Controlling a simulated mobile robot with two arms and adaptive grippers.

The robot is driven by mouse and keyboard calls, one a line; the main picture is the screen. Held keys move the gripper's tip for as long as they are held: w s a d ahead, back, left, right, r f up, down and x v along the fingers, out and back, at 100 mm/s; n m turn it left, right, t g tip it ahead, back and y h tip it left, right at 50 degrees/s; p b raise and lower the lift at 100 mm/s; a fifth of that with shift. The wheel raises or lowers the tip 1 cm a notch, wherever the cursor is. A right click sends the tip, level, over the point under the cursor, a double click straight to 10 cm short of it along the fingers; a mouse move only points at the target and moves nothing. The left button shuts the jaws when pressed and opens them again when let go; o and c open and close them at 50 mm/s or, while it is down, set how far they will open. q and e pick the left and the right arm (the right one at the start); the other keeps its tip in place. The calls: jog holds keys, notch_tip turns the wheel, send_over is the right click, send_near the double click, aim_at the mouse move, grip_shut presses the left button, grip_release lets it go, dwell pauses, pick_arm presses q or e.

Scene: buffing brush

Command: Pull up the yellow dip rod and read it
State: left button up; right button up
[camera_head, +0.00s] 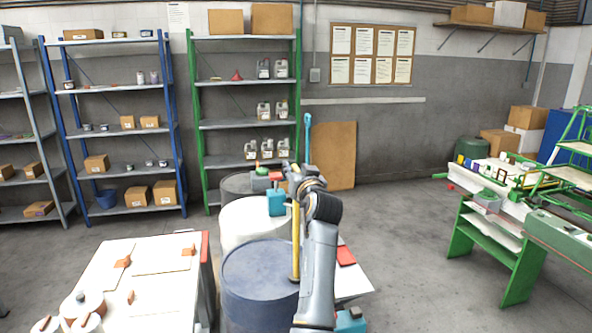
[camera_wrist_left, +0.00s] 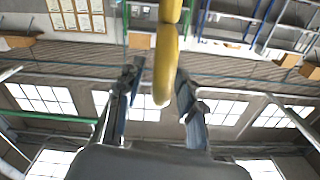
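The yellow dip rod (camera_head: 295,245) stands upright at the right side of the blue drum (camera_head: 258,268). Its foot meets the drum's lid, and much of its length shows above the lid. My left gripper (camera_head: 293,185) is at the rod's upper part, mostly hidden behind my dark wrist joint. In the left wrist view, the rod (camera_wrist_left: 167,55) runs between the two fingers of the left gripper (camera_wrist_left: 160,78), with its rounded end towards the camera. The fingers close in around it, though a narrow gap seems to show on the left. No markings are readable. My right gripper is not in view.
A white drum (camera_head: 250,222) and a dark drum (camera_head: 238,186) stand behind the blue one. A teal object (camera_head: 276,202) is by the white drum. A white cabinet (camera_head: 150,285) is close on the left. Open floor (camera_head: 415,240) lies to the right, before a green bench (camera_head: 488,235).

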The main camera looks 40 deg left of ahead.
pick_arm(q)
jog(key=v, duration=0.7)
jog(key=shift+a, duration=0.1)
